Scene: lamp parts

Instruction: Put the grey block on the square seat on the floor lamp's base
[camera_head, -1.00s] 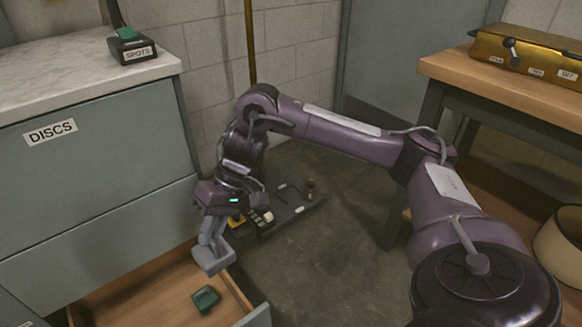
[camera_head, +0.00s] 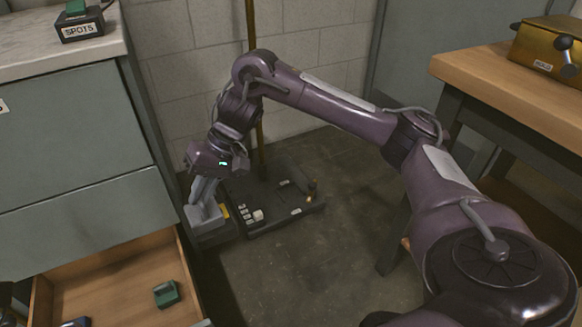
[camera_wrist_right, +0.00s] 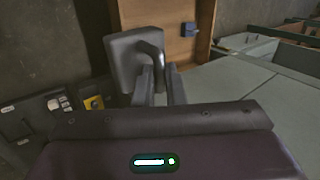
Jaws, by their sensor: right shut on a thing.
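My right gripper (camera_head: 203,190) is shut on the grey block (camera_head: 210,222) by its handle. In the right wrist view the fingers (camera_wrist_right: 160,84) close on the handle, and the broad block (camera_wrist_right: 125,62) lies beyond them. The floor lamp's base (camera_head: 285,222) is a dark flat plate on the floor, with a brass pole rising behind it. The block is at the base's left end; I cannot tell whether it touches it. A yellow patch (camera_head: 225,211) shows partly behind the block, and also in the wrist view (camera_wrist_right: 93,102). I cannot make out the square seat. My left gripper is not seen.
The base bears white switches (camera_head: 257,215) and a small brass post (camera_head: 311,190). A wooden table (camera_head: 500,85) stands at right. The floor between is clear.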

